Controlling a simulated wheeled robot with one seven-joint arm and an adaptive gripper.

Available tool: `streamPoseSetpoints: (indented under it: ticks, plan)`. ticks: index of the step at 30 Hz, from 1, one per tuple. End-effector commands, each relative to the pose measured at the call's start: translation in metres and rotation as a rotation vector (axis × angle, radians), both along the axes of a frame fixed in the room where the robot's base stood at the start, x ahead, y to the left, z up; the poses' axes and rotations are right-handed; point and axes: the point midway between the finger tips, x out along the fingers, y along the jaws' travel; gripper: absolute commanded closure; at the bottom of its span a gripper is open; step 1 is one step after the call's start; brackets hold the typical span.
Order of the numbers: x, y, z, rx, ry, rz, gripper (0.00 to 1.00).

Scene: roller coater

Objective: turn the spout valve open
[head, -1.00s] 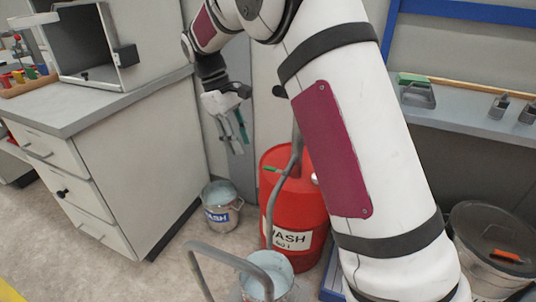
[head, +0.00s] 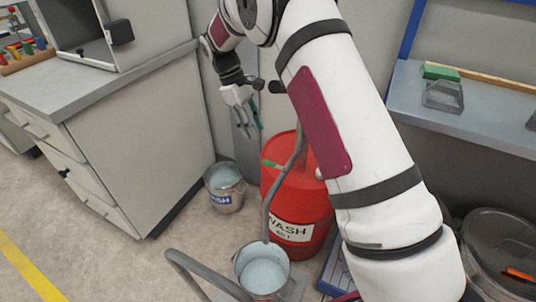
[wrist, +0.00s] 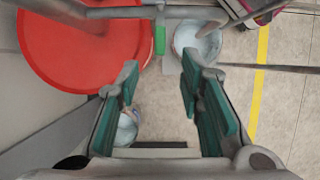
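The spout valve's green lever (head: 272,164) is on the grey bent spout pipe (head: 268,200) at the front of the red WASH drum (head: 300,203). In the wrist view the green lever (wrist: 159,40) shows upright in the picture, beyond the gap between my fingertips. My gripper (head: 250,130) is behind and above the lever in the head view, pointing down. In the wrist view my gripper (wrist: 160,68) is open, its teal pads apart with nothing between them. The lever is not touched.
A bucket (head: 240,262) stands under the spout, and a grey handrail-like tube (head: 190,265) is in front. A second WASH bucket (head: 222,198) stands beside the cabinet (head: 130,150). A shelf (head: 490,135) is at right. Floor is clear at left.

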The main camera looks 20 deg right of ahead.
Motion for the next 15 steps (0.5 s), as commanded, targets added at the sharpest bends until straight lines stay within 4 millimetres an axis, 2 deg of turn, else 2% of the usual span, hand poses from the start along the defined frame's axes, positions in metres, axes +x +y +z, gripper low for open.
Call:
streamPoseSetpoints:
  ticks: [9, 15]
  plan:
    - [-0.018, -0.018, -0.059, 0.0, 0.004, -0.002, 0.66]
    - [-0.026, -0.025, -0.087, -0.001, 0.002, -0.001, 0.66]
